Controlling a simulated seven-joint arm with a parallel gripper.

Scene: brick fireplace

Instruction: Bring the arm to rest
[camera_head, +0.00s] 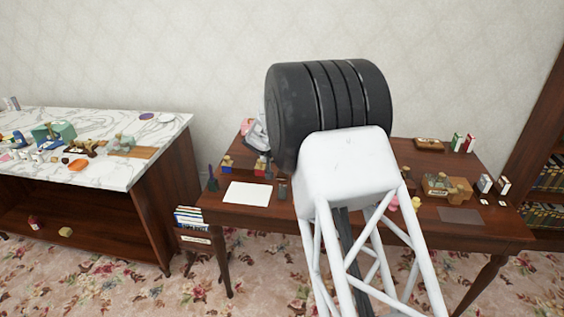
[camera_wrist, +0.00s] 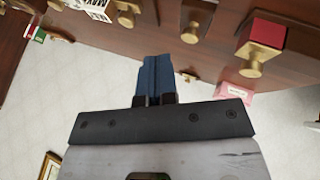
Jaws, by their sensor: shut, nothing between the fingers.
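My gripper (camera_wrist: 155,75) shows in the wrist view with its two blue fingers pressed together and nothing between them. It points toward the dark wooden desk, which fills the top of that view, and the fingers look clear of the things there. In the head view my white arm and its black cylindrical joint stand in front of the desk (camera_head: 300,213) and hide its middle. A small grey part left of the black joint may belong to my wrist; the fingers cannot be made out there.
A red block on a brass-coloured holder (camera_wrist: 252,62) and a pink box (camera_wrist: 234,90) are right of the fingers in the wrist view. A white sheet (camera_head: 247,194) lies on the desk's left. A marble-topped counter (camera_head: 165,128) stands left, a bookcase (camera_head: 548,150) right.

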